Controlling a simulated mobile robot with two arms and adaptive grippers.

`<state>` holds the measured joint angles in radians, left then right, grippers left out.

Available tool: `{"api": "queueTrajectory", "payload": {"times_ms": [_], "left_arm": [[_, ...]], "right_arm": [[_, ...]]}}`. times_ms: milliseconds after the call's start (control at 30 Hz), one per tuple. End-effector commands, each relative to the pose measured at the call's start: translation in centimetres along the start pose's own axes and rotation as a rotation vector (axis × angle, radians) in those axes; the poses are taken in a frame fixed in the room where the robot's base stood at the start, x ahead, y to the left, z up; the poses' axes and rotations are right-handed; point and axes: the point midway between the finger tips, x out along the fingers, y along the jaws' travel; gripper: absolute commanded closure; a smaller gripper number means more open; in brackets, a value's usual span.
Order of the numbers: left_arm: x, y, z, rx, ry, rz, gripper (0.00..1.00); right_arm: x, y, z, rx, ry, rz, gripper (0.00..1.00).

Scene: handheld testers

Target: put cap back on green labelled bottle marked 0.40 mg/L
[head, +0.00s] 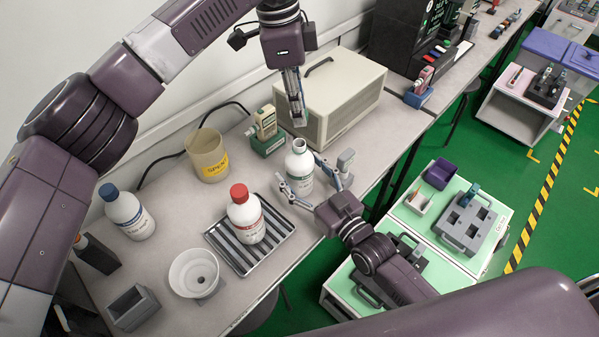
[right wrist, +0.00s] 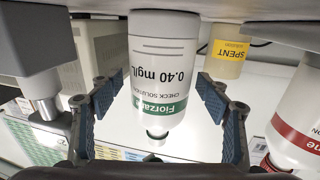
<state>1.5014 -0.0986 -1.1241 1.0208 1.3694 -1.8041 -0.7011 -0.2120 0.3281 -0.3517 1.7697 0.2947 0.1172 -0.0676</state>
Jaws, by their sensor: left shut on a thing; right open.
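The white bottle with a green label band marked 0.40 mg/L (right wrist: 160,65) stands upright on the bench. In the head view the bottle (head: 299,170) shows a bare-looking pale neck. My right gripper (head: 312,187) is open, with its fingers on either side of the bottle and gaps between. The right wrist view shows the bottle upside down between the blue finger pads of this gripper (right wrist: 160,92). My left gripper (head: 297,112) points down above the bottle neck. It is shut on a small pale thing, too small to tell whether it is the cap.
A red-capped bottle (head: 245,214) stands on a ribbed tray (head: 221,244). A SPENT beaker (head: 207,158), a handheld tester (head: 265,122), a beige case (head: 341,90), a blue-capped bottle (head: 128,212) and a white funnel (head: 194,272) are nearby. The bench edge is close to the right.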

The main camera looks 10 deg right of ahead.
Motion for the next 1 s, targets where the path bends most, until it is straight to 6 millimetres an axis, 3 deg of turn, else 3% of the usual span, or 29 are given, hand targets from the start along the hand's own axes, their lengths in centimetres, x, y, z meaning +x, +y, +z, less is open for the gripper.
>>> {"api": "queueTrajectory", "payload": {"times_ms": [100, 667, 767, 1000], "left_arm": [[0.0, 0.0, 0.0, 0.0, 0.0, 0.0, 0.84], [0.0, 0.0, 0.0, 0.0, 0.0, 0.0, 0.84], [0.2, 0.0, 0.0, 0.0, 0.0, 0.001, 0.84], [3.6, 0.0, 0.5, 0.0, 0.0, 0.0, 0.84]], "right_arm": [[0.0, 0.0, 0.0, 0.0, 0.0, 0.0, 0.32], [-0.1, 0.0, 0.0, 0.0, 0.0, 0.0, 0.94], [-0.1, 0.0, 0.0, 0.0, 0.0, 0.0, 0.95], [-0.1, 0.0, 0.0, 0.0, 0.0, 0.0, 0.95]]}}
